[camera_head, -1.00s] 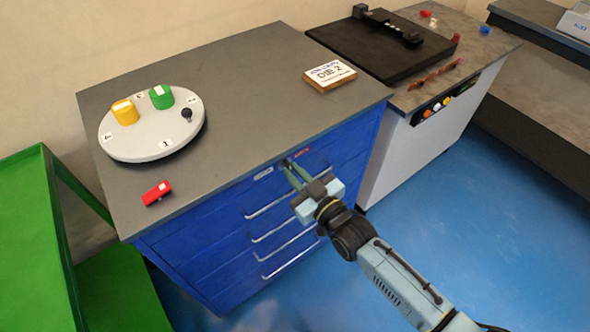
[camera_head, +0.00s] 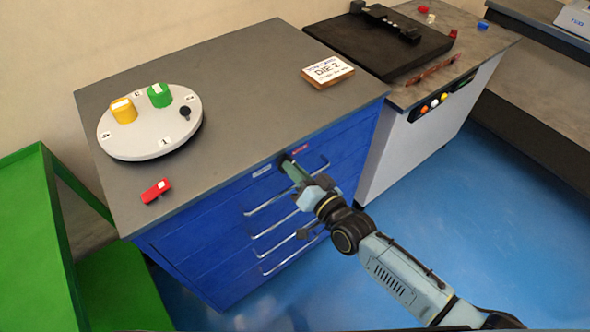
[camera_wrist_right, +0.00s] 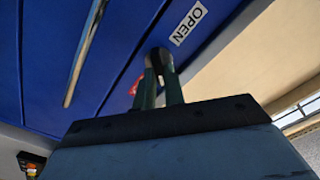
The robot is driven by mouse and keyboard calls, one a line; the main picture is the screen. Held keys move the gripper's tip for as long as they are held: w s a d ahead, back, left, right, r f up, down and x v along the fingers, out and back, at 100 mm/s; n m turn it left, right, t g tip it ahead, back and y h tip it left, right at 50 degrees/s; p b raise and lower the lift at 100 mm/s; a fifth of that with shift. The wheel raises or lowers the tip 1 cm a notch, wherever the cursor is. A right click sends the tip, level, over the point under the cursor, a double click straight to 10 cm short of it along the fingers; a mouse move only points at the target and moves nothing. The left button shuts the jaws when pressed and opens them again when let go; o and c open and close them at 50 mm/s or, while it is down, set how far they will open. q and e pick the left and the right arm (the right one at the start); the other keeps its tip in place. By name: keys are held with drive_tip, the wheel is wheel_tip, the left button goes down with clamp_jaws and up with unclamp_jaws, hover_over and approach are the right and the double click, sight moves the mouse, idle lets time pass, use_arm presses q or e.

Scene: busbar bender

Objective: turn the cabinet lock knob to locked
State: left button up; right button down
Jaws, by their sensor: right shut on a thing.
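The blue cabinet (camera_head: 200,252) has a grey top and several drawers with bar handles. The dark lock knob (camera_head: 283,159) is at the top of its front, between a white label (camera_head: 262,171) and a red label (camera_head: 300,149). My right gripper (camera_head: 287,163) is shut on the knob. In the right wrist view its fingers (camera_wrist_right: 161,72) close around the dark knob (camera_wrist_right: 157,54). There the white label reads OPEN (camera_wrist_right: 188,23), and a bit of the red label (camera_wrist_right: 136,86) shows beside a finger. The fingers hide most of the knob. My left gripper is not in view.
On the cabinet top are a round white turntable (camera_head: 150,140) with yellow and green pieces, a red block (camera_head: 156,191) and a DIE 2 sign (camera_head: 328,71). A green shelf (camera_head: 35,230) stands left. A workbench (camera_head: 425,150) stands right of the cabinet.

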drive_tip(key=shift+m, duration=0.6)
drive_tip(key=c, duration=1.5)
unclamp_jaws()
drive_tip(key=p+v, duration=0.1)
drive_tip(key=v, duration=1.2)
drive_tip(key=shift+s+d, duration=0.15)
drive_tip(key=shift+s, duration=0.05)
